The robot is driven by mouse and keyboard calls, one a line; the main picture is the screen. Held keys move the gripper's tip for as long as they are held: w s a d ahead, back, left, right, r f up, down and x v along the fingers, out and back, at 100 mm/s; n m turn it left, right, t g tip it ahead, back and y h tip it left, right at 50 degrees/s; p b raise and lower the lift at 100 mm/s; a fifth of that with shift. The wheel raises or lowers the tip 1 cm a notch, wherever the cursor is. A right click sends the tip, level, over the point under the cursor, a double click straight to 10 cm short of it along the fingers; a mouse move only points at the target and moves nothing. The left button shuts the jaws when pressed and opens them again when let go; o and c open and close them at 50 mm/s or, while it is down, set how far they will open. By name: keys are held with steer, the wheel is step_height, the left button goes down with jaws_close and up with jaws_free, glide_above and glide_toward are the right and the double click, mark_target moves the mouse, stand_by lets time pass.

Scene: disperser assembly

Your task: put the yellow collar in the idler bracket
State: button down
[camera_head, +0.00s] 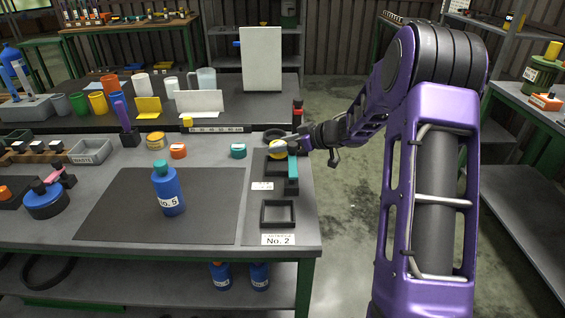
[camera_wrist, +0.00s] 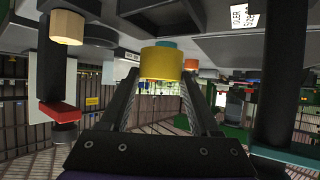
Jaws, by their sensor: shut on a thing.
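The yellow collar (camera_head: 277,147) is held by my gripper (camera_head: 288,147) over the right end of the near bench. In the wrist view the collar (camera_wrist: 162,63) sits between the two fingertips (camera_wrist: 160,78), which are shut on it. A dark, low fixture (camera_head: 277,170) with a teal block (camera_head: 293,172) lies just below and in front of the gripper; it appears to be the idler bracket. The collar appears above its rear part; I cannot tell whether they touch.
A square black frame (camera_head: 277,213) stands nearer, by a "No. 2" label (camera_head: 278,239). A blue bottle (camera_head: 168,190) stands on a dark mat (camera_head: 110,213). A teal collar (camera_head: 238,151) and an orange collar (camera_head: 178,151) lie left of the gripper. The mat's front is clear.

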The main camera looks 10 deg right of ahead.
mark_target(283, 157)
steer(key=shift+f+b, duration=0.65)
steer(key=shift+f, duration=1.7)
steer(key=shift+c, duration=0.6)
jaws_free()
steer(key=shift+f, duration=0.2)
steer(key=shift+r, duration=0.25)
steer(key=p+v, duration=0.2)
steer(key=v, duration=1)
steer(key=shift+f, duration=0.15)
